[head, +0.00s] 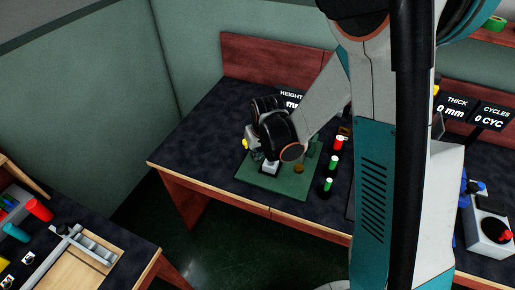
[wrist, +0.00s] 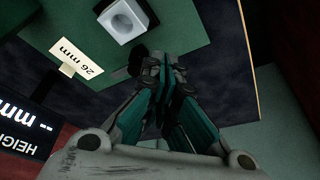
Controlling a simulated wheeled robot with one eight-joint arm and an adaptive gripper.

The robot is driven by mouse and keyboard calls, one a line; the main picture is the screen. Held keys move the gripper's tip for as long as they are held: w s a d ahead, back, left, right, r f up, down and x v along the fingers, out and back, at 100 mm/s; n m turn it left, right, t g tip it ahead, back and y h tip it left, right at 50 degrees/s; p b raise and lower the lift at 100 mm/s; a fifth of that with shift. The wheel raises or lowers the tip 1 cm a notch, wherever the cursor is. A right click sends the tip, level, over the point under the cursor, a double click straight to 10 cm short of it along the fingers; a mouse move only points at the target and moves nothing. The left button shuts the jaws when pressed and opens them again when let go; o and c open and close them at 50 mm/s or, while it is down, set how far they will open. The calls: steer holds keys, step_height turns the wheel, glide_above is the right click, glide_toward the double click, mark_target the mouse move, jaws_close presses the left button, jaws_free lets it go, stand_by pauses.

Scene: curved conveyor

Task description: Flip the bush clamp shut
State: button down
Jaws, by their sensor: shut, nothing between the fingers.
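A green base plate (head: 272,187) lies on the dark table, and it also shows in the wrist view (wrist: 70,20). A pale block (head: 269,169) with a round dark hole stands on the plate; the wrist view shows the block (wrist: 123,20) near the top. A yellow tip (head: 245,143) shows at the plate's left side, possibly part of the bush clamp; the clamp itself is not clearly visible behind my arm. My gripper (wrist: 155,68) is shut and empty, close beside the pale block in the wrist view. In the head view my wrist hides its fingers.
A 26 mm label (wrist: 78,59) stands by the plate. The HEIGHT display (head: 291,97) is behind my arm. Several dark posts with coloured tops (head: 333,161) stand right of the plate. The table's left part (head: 195,150) is clear. Another bench with a wooden tray (head: 75,270) is front left.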

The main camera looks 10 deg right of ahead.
steer(key=w, duration=0.1)
steer(key=w+f, duration=0.1)
steer(key=w+f+b, duration=0.1)
steer(key=shift+a+f, duration=0.25)
steer(key=shift+w+a, duration=0.1)
steer(key=shift+w, duration=0.65)
